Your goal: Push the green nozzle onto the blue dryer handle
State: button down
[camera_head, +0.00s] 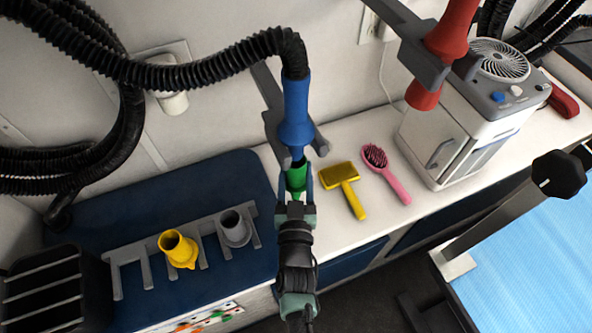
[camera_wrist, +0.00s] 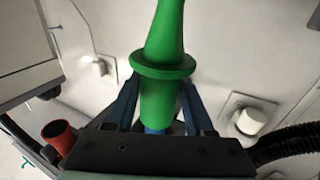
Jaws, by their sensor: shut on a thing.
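The blue dryer handle (camera_head: 296,112) hangs mouth down from a black hose, held in a grey wall bracket (camera_head: 272,98). My gripper (camera_head: 296,182) is below it, shut on the green nozzle (camera_head: 297,172). In the wrist view the green nozzle (camera_wrist: 163,65) stands between my two dark fingers, its flange above them and its narrow end away from the palm. A bit of blue shows at its base there. The nozzle is roughly in line under the handle's lower end. I cannot tell whether they touch, as the fingers partly hide the meeting place.
A yellow nozzle (camera_head: 178,248) and a grey nozzle (camera_head: 235,228) stand in a grey rack on the blue mat. A yellow brush (camera_head: 343,183) and a pink brush (camera_head: 384,172) lie on the white counter. A red dryer (camera_head: 452,35) hangs near the white cabinet machine (camera_head: 450,115).

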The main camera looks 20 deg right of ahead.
aim_at(296, 170)
jog(key=shift+r, duration=0.2)
dwell(0.4)
jog(key=shift+r+p, duration=0.75)
jog(key=shift+p, duration=0.05)
jog(key=shift+r, duration=0.25)
jog(key=shift+r+p, duration=0.55)
jog(key=shift+p, duration=0.2)
jog(key=shift+r+p, duration=0.75)
jog(key=shift+r, duration=0.1)
dwell(0.6)
jog(key=shift+c, duration=1)
grip_release()
jog(key=shift+f, duration=0.1)
